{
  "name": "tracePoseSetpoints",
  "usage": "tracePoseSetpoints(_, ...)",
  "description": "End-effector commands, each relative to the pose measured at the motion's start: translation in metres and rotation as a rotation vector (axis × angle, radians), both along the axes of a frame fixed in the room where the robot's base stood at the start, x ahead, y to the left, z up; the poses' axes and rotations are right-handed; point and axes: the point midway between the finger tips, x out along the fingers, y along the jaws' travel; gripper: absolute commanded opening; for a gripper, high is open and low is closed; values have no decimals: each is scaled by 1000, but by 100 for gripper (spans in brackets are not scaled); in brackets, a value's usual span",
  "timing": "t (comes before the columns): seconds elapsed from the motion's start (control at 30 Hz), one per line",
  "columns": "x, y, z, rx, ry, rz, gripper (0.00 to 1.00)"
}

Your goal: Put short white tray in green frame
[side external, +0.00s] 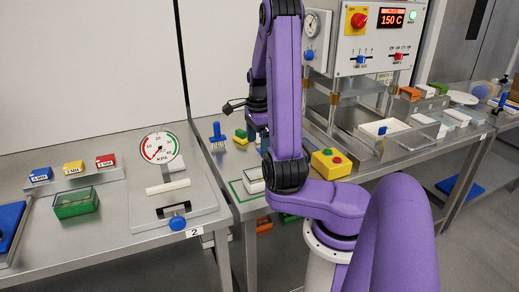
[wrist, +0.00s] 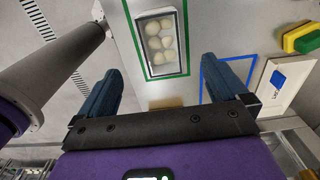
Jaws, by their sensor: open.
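A short white tray (wrist: 165,68) holding several round cream pieces lies inside the green frame (wrist: 135,40) marked on the steel table, in the wrist view. The tray looks roughly lined up with the outline. In the side view the tray (side external: 253,186) and green frame (side external: 236,190) show left of my arm, which hides part of them. My gripper (wrist: 161,66) is open and empty, its two blue fingers spread apart on either side of the tray's near end in the picture. Its height above the table is unclear. In the side view my arm hides most of it.
A blue outline (wrist: 228,62) and a white tray with a blue part (wrist: 283,84) lie right of the green frame. A yellow box with buttons (side external: 331,163) stands near my arm. The press machine (side external: 365,50) is behind. A pressure gauge (side external: 160,148) stands on the left table.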

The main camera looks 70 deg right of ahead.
Motion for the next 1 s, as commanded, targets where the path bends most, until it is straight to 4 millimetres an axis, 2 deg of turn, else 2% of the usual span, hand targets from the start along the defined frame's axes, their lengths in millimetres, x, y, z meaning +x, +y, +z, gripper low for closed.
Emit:
tracePoseSetpoints(0.17,18,12,4,-1,-1,147,100)
tracePoseSetpoints(0.3,40,31,8,-4,-3,368,100)
tracePoseSetpoints(0.53,66,69,14,-6,-6,747,100)
tracePoseSetpoints(0.77,77,110,20,-8,-9,1126,100)
tracePoseSetpoints(1.0,73,152,25,-11,-12,1521,100)
